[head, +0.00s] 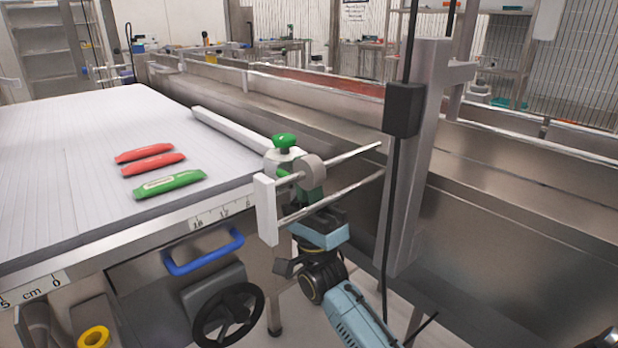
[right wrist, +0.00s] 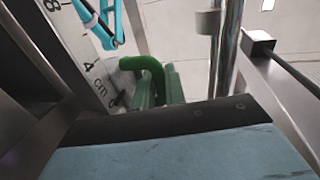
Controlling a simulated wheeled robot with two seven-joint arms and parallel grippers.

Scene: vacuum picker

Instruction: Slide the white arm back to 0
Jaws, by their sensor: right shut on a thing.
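The white arm (head: 230,128) is a long pale bar lying along the right edge of the white slatted table. Its near end meets a carriage with a green knob (head: 285,141) and a white end block (head: 266,210) on two metal rods. The green handle also shows in the right wrist view (right wrist: 148,66), beside a scale (right wrist: 88,66). The exact grip is partly hidden. My left gripper is not in view.
Two red packs (head: 152,164) and a green pack (head: 168,185) lie on the table. A blue handle (head: 203,254) and a black handwheel (head: 228,314) project below its front edge. A metal post (head: 414,170) stands close to the right of the rods.

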